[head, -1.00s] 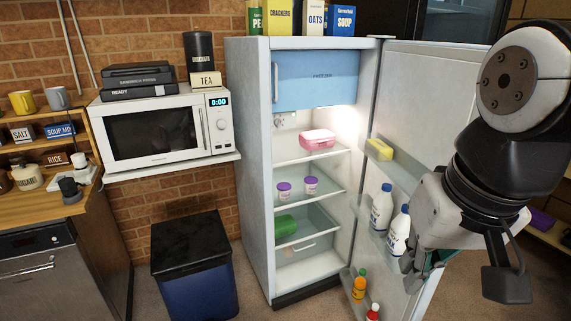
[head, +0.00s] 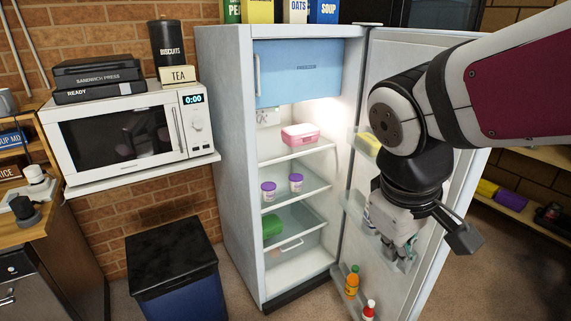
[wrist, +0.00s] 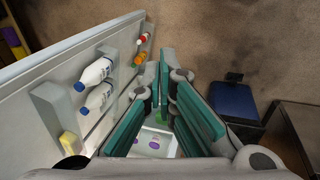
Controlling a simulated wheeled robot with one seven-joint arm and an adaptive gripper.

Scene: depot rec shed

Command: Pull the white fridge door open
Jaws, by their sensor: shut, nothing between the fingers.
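The white fridge (head: 228,150) stands with its door (head: 425,270) swung wide open to the right, so the lit shelves and the blue freezer flap (head: 300,75) show. My gripper (head: 398,258) is shut and empty, in front of the door's inner face. In the wrist view its closed fingers (wrist: 160,100) point down, with the door's inner shelves (wrist: 60,105) to their left. The arm hides part of the door and its bottles. The door's outer handle is not in view.
Bottles (wrist: 95,72) stand in the door racks, and orange (head: 352,281) and red-capped (head: 369,309) bottles stand low. A blue bin (head: 180,290) and a microwave (head: 125,135) on a shelf are left of the fridge. Floor shows between bin and fridge.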

